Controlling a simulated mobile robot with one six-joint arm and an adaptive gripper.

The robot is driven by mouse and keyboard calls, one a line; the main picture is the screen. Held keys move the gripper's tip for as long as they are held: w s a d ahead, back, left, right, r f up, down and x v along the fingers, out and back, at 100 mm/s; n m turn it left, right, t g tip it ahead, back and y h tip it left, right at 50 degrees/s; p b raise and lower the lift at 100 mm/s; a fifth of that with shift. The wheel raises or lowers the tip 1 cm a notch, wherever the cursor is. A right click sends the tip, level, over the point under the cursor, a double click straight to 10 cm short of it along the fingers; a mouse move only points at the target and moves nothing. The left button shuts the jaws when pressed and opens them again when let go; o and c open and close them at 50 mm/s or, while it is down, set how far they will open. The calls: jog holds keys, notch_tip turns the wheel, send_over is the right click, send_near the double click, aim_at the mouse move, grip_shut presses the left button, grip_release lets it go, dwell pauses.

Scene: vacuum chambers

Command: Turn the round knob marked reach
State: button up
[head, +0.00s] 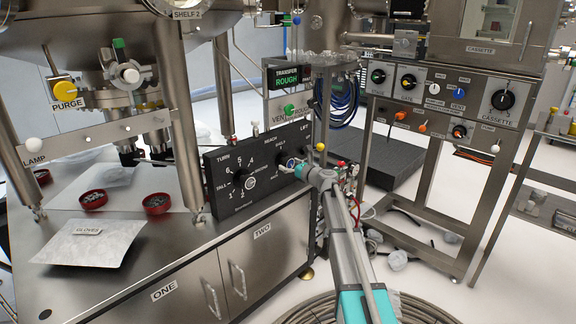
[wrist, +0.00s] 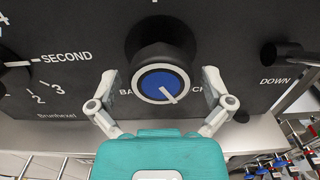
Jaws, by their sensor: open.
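The reach knob is a round black knob with a blue face, a white ring and a white pointer line. In the wrist view the knob (wrist: 165,72) is at the centre, its pointer slanting down and right. In the head view the knob (head: 291,162) sits on the black panel (head: 225,205) under the word REACH, partly hidden by my gripper. My gripper (wrist: 160,76) is open, with one finger on each side of the knob. A gap shows between each finger and the knob's face. In the head view my gripper (head: 289,168) is at the panel.
The turn knob (head: 243,179) is to the left on the same panel. Gloves packet (head: 90,243) and red dishes (head: 157,203) are on the bench at left.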

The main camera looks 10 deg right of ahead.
jog(key=c, duration=1)
jog(key=shift+a, duration=0.15)
jog(key=shift+c, duration=0.2)
